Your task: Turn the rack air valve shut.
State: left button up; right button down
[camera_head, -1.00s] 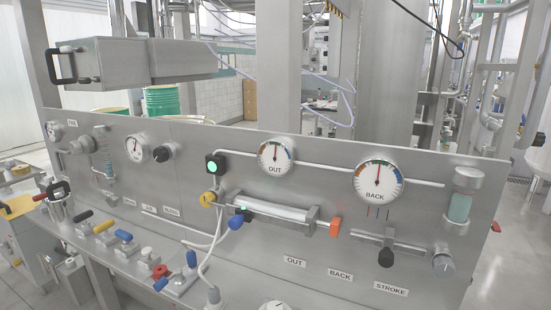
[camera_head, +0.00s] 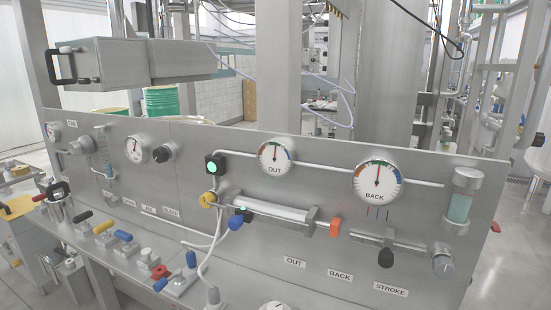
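A steel rack panel (camera_head: 330,180) fills the middle of the head view. I cannot tell which of its valves is the rack air valve. A yellow round fitting (camera_head: 208,200) and a blue lever (camera_head: 235,222) sit beside a green-lit block (camera_head: 213,167). A black knob (camera_head: 164,152) is right of a small gauge (camera_head: 135,148). Lever valves stand along the lower left, with a black handle (camera_head: 82,217), a yellow handle (camera_head: 103,227), a blue handle (camera_head: 124,236) and a red handle (camera_head: 160,272). The small panel labels there are unreadable. Neither gripper shows.
Two larger gauges, OUT (camera_head: 276,157) and BACK (camera_head: 378,181), are on the panel. A cylinder (camera_head: 268,208) lies below them. A grey box (camera_head: 135,62) overhangs the upper left. Pale hoses (camera_head: 205,262) hang below the yellow fitting. Open floor (camera_head: 510,250) shows at right.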

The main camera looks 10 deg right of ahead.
aim_at(126, 236)
jog(key=i+j+u, duration=0.1)
jog(key=j, duration=0.3)
jog(key=i+j+u, duration=0.1)
jog(key=j, duration=0.35)
jog(key=i+j, duration=0.15)
jog(key=j, duration=0.25)
jog(key=i+j+u, duration=0.15)
jog(key=j, duration=0.25)
